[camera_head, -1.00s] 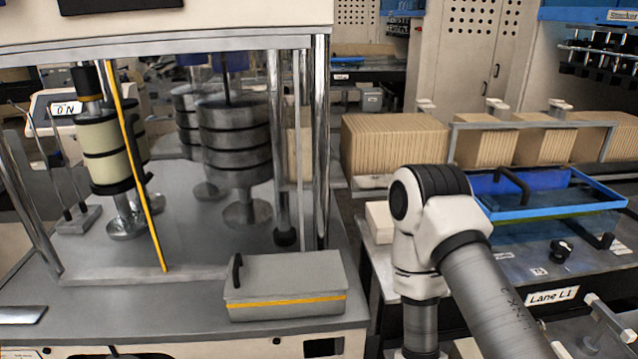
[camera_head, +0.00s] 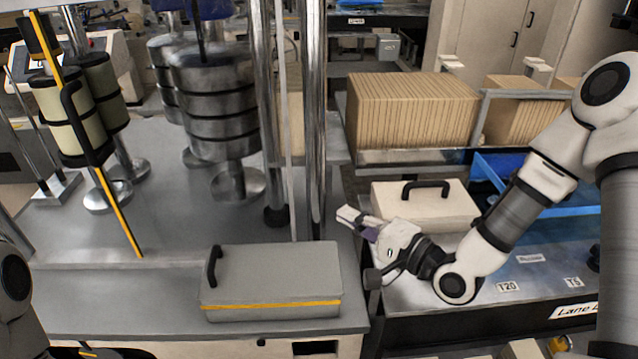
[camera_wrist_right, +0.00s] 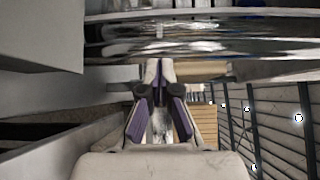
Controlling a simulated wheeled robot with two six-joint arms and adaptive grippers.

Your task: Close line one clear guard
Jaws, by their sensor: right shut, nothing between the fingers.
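A clear guard with a yellow edge strip (camera_head: 118,207) and a long black handle stands at the left machine, in front of the cream rolls. Its transparent panel is hard to make out, so I cannot tell exactly how far it stands open. My right gripper (camera_head: 347,216) is shut and empty, just right of the machine's chrome posts and well to the right of the yellow strip. In the right wrist view its fingertips (camera_wrist_right: 160,68) are together, with a shiny post (camera_wrist_right: 210,45) across the picture beyond them. My left gripper is out of view.
A grey box with a black handle (camera_head: 270,282) sits on the machine deck's front. Chrome posts (camera_head: 315,120) rise at the deck's right side. A white handled box (camera_head: 425,205) and a blue-framed tray (camera_head: 486,172) lie on the right bench. Bare deck lies behind the grey box.

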